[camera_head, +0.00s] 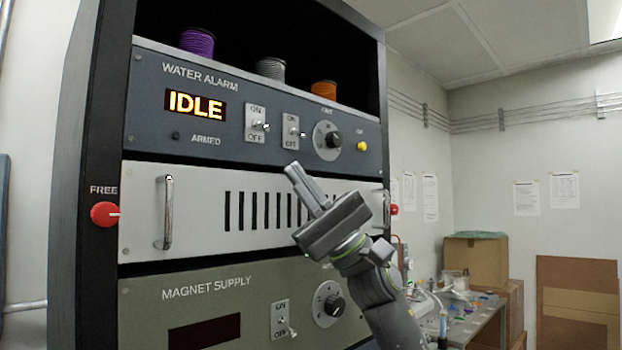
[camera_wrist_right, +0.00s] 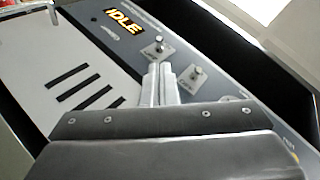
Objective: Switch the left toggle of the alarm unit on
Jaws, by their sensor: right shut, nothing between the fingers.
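The water alarm unit (camera_head: 225,118) is the dark blue-grey panel near the top of the rack, its display (camera_head: 195,106) lit IDLE. The left toggle (camera_head: 260,125) sits on a white ON/OFF plate; whether its lever is up or down is hard to tell. The right toggle (camera_head: 296,132) is beside it. Both toggles show in the right wrist view, the left one (camera_wrist_right: 159,42) nearer the display and the right one (camera_wrist_right: 194,74) farther off. My right gripper (camera_head: 292,171) is shut and empty, its fingertips below the toggles, apart from them. My left gripper is out of view.
A knob (camera_head: 333,140) and a yellow button (camera_head: 361,146) are right of the toggles. Below is a vented white panel with a handle (camera_head: 167,212), then the magnet supply (camera_head: 215,310). Spools, including an orange one (camera_head: 324,92), stand above. A cluttered table (camera_head: 481,318) is at right.

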